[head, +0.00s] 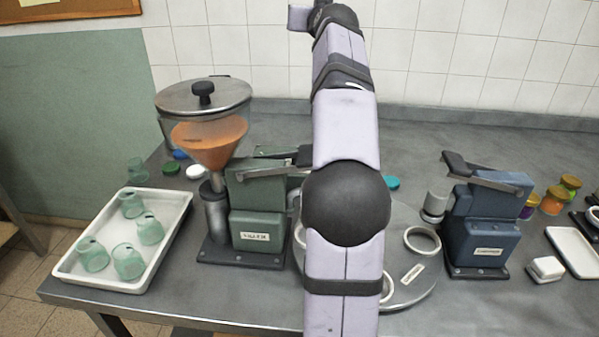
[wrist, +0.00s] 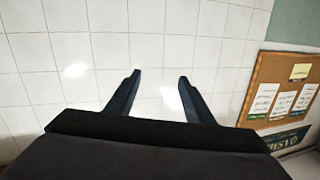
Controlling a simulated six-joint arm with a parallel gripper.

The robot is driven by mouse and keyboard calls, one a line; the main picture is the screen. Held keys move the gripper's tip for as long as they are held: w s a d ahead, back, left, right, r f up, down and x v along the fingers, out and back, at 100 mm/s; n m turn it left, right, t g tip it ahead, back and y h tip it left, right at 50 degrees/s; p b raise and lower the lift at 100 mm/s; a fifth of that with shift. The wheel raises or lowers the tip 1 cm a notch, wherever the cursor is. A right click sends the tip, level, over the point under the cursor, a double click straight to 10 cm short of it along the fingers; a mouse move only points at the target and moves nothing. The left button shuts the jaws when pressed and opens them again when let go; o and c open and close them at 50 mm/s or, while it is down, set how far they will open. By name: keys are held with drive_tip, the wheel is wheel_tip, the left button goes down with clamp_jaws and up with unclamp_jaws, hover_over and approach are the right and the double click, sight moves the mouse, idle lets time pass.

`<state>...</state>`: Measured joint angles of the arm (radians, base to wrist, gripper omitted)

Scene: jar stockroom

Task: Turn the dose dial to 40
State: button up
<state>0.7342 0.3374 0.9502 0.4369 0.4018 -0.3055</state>
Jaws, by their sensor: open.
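My gripper (wrist: 159,77) is open and empty in the wrist view, with its two dark fingers apart in front of the white tiled wall. In the head view my arm rises across the middle, and the gripper's fingers cannot be made out. The green filling machine (head: 256,190) stands on the bench left of my arm, with a hopper (head: 209,140) of orange powder. My arm covers part of its right side. I cannot make out the dose dial or its setting in either view; it may be hidden or too small.
A white tray (head: 70,267) with several green glass jars stands at the left. A blue machine (head: 484,228) stands right of the turntable (head: 417,292), which carries white rings. A lidded pot (head: 178,97) stands behind the hopper. A pinboard (wrist: 290,68) hangs on the wall.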

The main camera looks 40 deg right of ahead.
drive_tip(key=s+d+f+n+g+y+p, duration=0.1)
drive_tip(key=s+d+f+n+g+p, duration=0.4)
drive_tip(key=f, duration=0.4)
drive_tip(key=s+a+f+n+g+y+p, duration=0.2)
drive_tip(key=a+f+g+y+p, duration=0.15)
drive_tip(key=a+f+p, duration=0.3)
drive_tip(key=s+a+f+n+g+y+p, duration=0.2)
drive_tip(key=a+f+n+y+p, duration=0.1)
drive_tip(key=a+f+y+p, duration=0.4)
drive_tip(key=shift+t+h, duration=0.25)
drive_tip(key=shift+h, duration=0.7)
drive_tip(key=shift+d+x, duration=0.2)
drive_tip(key=shift+x, duration=1.95)
drive_tip(key=shift+d+x, duration=0.2)
drive_tip(key=shift+x, duration=1.95)
drive_tip(key=shift+s, duration=0.15)
drive_tip(key=shift+m, duration=0.3)
drive_tip(key=c, duration=1)
